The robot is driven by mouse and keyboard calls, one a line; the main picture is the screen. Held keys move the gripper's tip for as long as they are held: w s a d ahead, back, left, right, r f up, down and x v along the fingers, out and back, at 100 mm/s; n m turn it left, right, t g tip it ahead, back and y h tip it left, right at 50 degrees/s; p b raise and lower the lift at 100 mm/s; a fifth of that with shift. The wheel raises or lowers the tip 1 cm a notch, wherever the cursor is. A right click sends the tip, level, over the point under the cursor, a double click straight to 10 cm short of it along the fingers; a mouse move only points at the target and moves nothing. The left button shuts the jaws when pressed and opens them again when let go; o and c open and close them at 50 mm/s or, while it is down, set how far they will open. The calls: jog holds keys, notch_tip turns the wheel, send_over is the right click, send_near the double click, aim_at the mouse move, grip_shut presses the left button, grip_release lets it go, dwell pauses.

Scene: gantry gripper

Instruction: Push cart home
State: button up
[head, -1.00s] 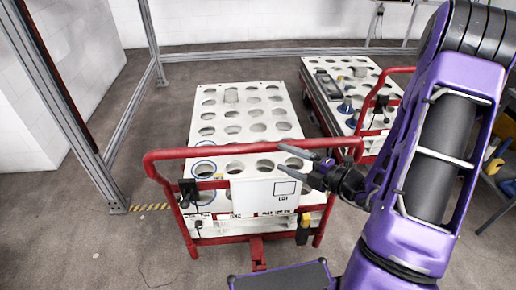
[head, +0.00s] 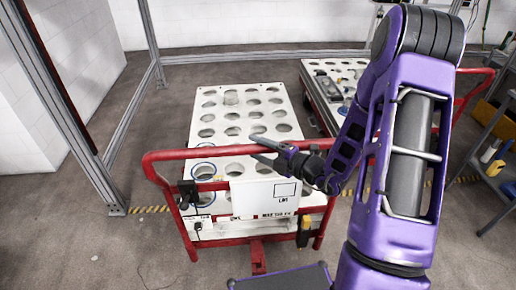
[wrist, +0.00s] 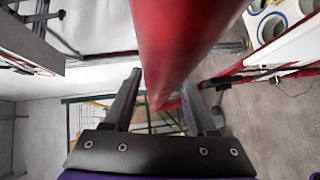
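The near cart (head: 233,120) has a white top with rows of round holes and a red tubular frame. Its red handle (head: 190,153) crosses the near end, above a white panel with a label. My gripper (head: 262,148) is at the handle's right half in the head view, fingers pointing left. In the wrist view the red handle bar (wrist: 190,40) runs down the middle, between the two spread fingers of my gripper (wrist: 162,75). The fingers are apart, with a gap to the bar on both sides.
A second cart (head: 318,95) stands to the right, partly behind my arm. A metal gantry frame (head: 75,105) rises at left and behind, near white walls. A shelf with bottles (head: 495,165) is at the right edge. Striped floor tape (head: 150,210) lies left of the near cart.

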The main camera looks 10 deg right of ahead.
grip_shut()
dwell(1.2)
